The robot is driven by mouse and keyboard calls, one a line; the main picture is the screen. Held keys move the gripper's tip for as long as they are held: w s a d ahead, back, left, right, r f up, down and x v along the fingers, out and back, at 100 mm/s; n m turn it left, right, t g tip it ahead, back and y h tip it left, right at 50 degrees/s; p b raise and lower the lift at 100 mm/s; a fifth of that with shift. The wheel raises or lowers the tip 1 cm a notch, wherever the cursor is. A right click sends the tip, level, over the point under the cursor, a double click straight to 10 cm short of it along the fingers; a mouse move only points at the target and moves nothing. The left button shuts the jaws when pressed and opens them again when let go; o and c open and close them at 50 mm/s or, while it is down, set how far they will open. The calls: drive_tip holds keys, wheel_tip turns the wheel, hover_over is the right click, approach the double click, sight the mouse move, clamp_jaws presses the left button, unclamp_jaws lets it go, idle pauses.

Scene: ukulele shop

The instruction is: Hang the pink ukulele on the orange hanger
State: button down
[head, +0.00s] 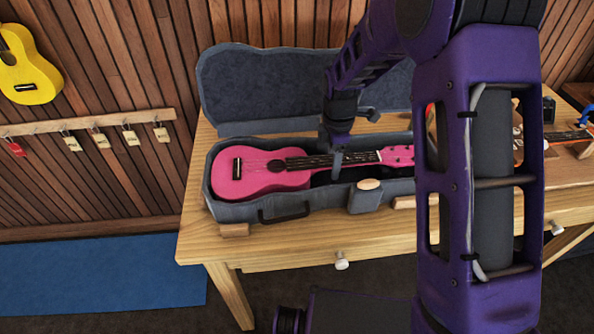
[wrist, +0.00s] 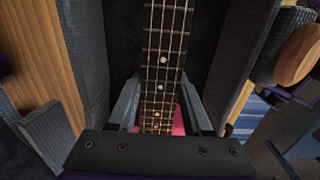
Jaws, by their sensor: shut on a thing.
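The pink ukulele (head: 262,183) lies in an open grey case (head: 330,202), its body at the left and its headstock (head: 397,155) to the right. My gripper (head: 337,163) reaches down into the case and is shut on the ukulele's neck. In the wrist view the dark fretboard (wrist: 165,55) runs between the two fingers (wrist: 158,112), with a bit of pink body below. My arm hides part of the headstock end and the case's right end. I cannot make out an orange hanger in either view.
The case stands on a wooden table (head: 240,252). Its raised lid (head: 260,85) is behind. A yellow ukulele (head: 28,75) hangs on the slatted wall at the left, above a rail (head: 90,122) with several tags. A blue mat (head: 100,275) lies on the floor.

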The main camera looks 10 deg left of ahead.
drive_tip(key=shift+r, duration=0.15)
idle(0.3)
drive_tip(key=shift+r+p, duration=1.1)
drive_tip(key=shift+r, duration=0.3)
drive_tip(key=shift+r+p, duration=1)
drive_tip(key=shift+r, duration=1.5)
wheel_tip(320, 180, up, 5)
